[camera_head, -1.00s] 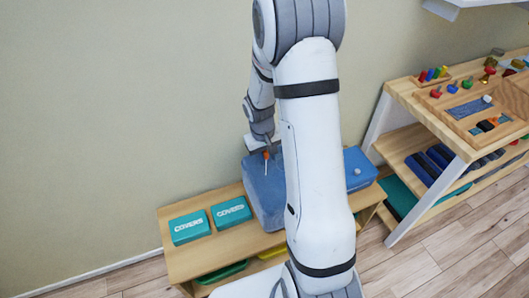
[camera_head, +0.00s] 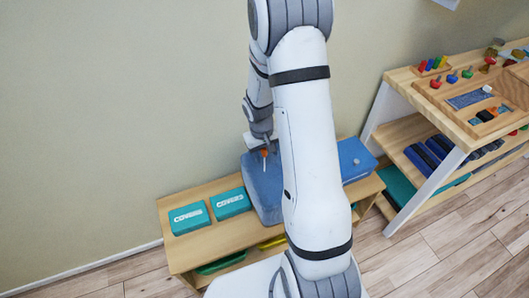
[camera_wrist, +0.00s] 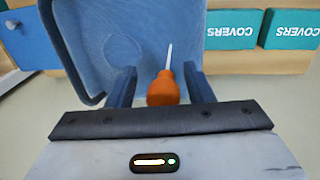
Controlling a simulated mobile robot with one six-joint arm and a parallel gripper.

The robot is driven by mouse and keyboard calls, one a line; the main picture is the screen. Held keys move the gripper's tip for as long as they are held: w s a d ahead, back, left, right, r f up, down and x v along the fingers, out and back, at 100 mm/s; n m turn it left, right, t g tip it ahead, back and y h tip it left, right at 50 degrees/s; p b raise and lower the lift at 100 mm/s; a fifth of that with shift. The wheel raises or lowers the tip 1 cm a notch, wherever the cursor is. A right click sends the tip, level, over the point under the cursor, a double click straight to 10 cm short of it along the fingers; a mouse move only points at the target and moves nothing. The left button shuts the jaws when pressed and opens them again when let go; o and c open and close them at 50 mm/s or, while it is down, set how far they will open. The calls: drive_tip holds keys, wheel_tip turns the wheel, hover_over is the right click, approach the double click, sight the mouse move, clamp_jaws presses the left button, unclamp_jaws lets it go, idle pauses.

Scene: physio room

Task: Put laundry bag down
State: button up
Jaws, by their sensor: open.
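The blue laundry bag (camera_head: 262,188) rests on the low wooden bench, partly hidden behind my arm in the head view. In the wrist view its blue body (camera_wrist: 115,40) fills the upper left. An orange piece with a thin pale cord (camera_wrist: 164,90), apparently the bag's toggle, is between my fingers; it also shows as a small orange spot in the head view (camera_head: 264,153). My gripper (camera_wrist: 160,84) is open, with gaps visible beside the orange piece. It is just above the bag, and any contact cannot be told.
Two teal COVERS boxes (camera_head: 188,219) (camera_head: 230,203) sit left of the bag on the bench (camera_head: 205,250). A blue box (camera_head: 355,160) is at its right end. A wooden shelf unit (camera_head: 440,110) with small items stands at right. Wood floor lies in front.

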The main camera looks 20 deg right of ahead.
drive_tip(key=r, duration=0.4)
drive_tip(key=a+r, duration=0.1)
drive_tip(key=r, duration=0.7)
drive_tip(key=shift+a+p, duration=0.2)
drive_tip(key=shift+p, duration=0.2)
drive_tip(key=s+a+r+t, duration=0.1)
drive_tip(key=s+a+r, duration=0.2)
drive_tip(key=s+r, duration=0.3)
drive_tip(key=s+a+r+t+y, duration=0.1)
drive_tip(key=s+a+r, duration=0.2)
drive_tip(key=s+r, duration=0.4)
drive_tip(key=s, duration=0.6)
